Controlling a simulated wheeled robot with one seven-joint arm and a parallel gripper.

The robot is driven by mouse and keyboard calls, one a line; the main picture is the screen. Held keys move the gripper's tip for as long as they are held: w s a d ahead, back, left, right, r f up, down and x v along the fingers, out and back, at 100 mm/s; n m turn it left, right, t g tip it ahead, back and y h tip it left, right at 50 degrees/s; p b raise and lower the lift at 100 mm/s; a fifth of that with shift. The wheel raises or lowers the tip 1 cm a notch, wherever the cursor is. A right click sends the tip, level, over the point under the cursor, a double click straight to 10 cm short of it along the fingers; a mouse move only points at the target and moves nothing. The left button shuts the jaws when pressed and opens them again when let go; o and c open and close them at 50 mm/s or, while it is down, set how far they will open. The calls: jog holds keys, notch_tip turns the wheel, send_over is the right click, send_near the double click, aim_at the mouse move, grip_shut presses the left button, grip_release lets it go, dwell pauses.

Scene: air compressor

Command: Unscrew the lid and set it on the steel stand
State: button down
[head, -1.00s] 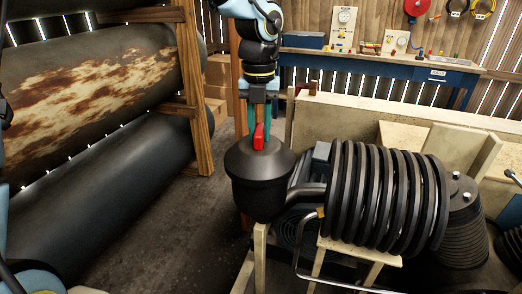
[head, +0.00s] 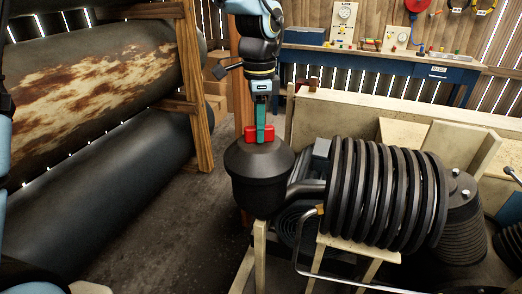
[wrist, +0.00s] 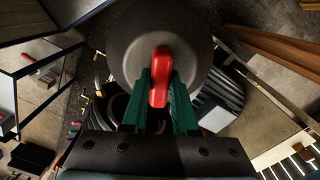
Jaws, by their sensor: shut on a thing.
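The lid is the dark, cone-topped cover (head: 243,160) on the black canister (head: 259,192), with a red handle (head: 250,134) on top. The lid sits level on the canister; I cannot tell how tightly it is screwed. My gripper (head: 262,135) points straight down from above, its green fingers closed on the red handle. In the wrist view the red handle (wrist: 160,78) stands between the two green fingers (wrist: 160,95), and the round grey lid top (wrist: 128,45) lies behind it. I cannot pick out the steel stand with certainty.
A large black coil (head: 375,190) stands right of the canister on a wooden support. Rusty and black tanks (head: 100,70) lie on a wooden rack at left. A blue workbench (head: 360,62) with gauges is at the back. Open floor (head: 180,225) lies left of the canister.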

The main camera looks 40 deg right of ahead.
jog(key=shift+w+d+r+p, duration=0.1)
jog(key=shift+r+p, duration=1.9)
jog(key=shift+r, duration=0.45)
